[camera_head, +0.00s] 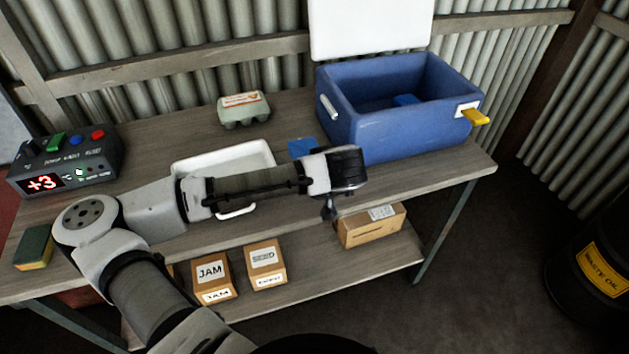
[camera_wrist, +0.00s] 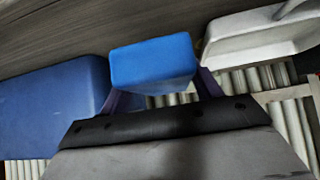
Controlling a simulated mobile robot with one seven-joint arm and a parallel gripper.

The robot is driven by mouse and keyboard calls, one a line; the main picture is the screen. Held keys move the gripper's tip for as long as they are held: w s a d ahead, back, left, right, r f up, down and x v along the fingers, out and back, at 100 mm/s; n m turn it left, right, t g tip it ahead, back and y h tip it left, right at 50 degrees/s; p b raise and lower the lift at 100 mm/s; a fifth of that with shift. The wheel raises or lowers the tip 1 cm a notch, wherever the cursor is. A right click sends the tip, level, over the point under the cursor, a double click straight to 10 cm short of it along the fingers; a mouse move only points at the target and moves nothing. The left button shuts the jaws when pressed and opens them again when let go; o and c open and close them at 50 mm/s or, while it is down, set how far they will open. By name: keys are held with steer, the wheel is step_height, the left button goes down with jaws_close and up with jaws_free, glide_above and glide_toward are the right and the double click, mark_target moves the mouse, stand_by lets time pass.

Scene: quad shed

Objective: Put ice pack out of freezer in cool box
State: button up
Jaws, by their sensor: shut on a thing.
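My gripper (camera_wrist: 160,85) is shut on a bright blue ice pack (camera_wrist: 152,62), with a finger on each side of it in the wrist view. In the head view the held ice pack (camera_head: 302,148) shows partly behind my gripper's hand, left of the cool box. The blue cool box (camera_head: 372,138) stands open at the right of the bench, its white lid (camera_head: 368,25) raised behind it. It also shows at left in the wrist view (camera_wrist: 50,110). No freezer can be made out for sure.
A white tray (camera_head: 262,152) with a handle lies behind my arm. An egg carton (camera_head: 243,109) stands at the back. A dark device (camera_head: 65,160) and a sponge (camera_head: 34,247) are at left. Boxes (camera_head: 265,265) sit on the lower shelf. A yellow latch (camera_head: 476,117) juts from the cool box.

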steer(key=shift+f, duration=2.25)
steer(key=shift+f, duration=0.25)
steer(key=o, duration=1.3)
steer(key=shift+r, duration=0.1)
steer(key=shift+c, duration=0.2)
